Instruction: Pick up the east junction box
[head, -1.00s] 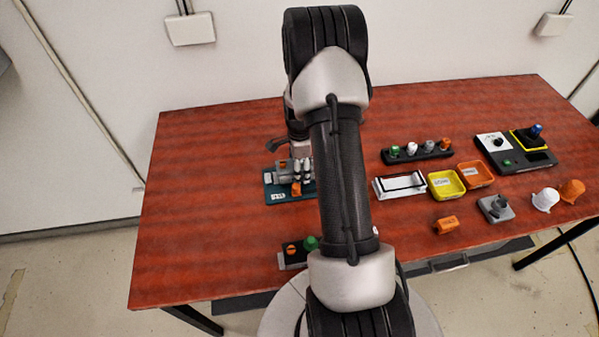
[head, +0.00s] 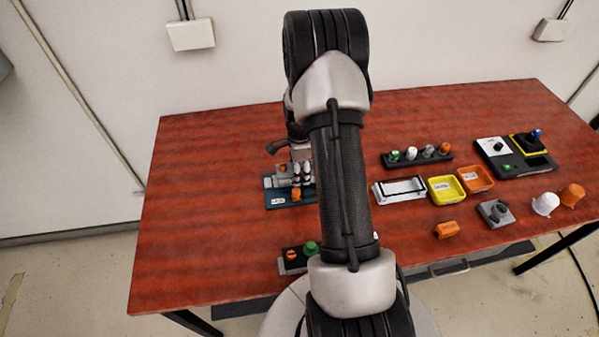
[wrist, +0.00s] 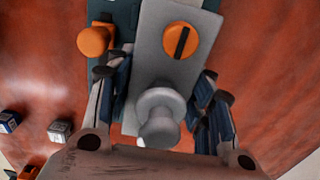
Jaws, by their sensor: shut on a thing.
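A grey box (wrist: 148,62) with a slotted orange knob and a round grey knob sits between my gripper's (wrist: 162,88) fingers in the wrist view. The fingers are shut on its two sides. In the head view the grey box (head: 269,182) is at the left of the table, over a teal base (head: 306,199), partly hidden by my arm. The teal base also shows behind the box in the wrist view (wrist: 126,14). I cannot tell whether the box touches the base. No marking that reads "east" is legible.
An orange knob (wrist: 94,40) stands on the teal base close beside the fingers. A black control strip (head: 290,262) lies near the front edge. Right of my arm are a white tray (head: 398,197), yellow bin (head: 434,197), orange bin (head: 489,185) and grey part (head: 495,212). The left tabletop is clear.

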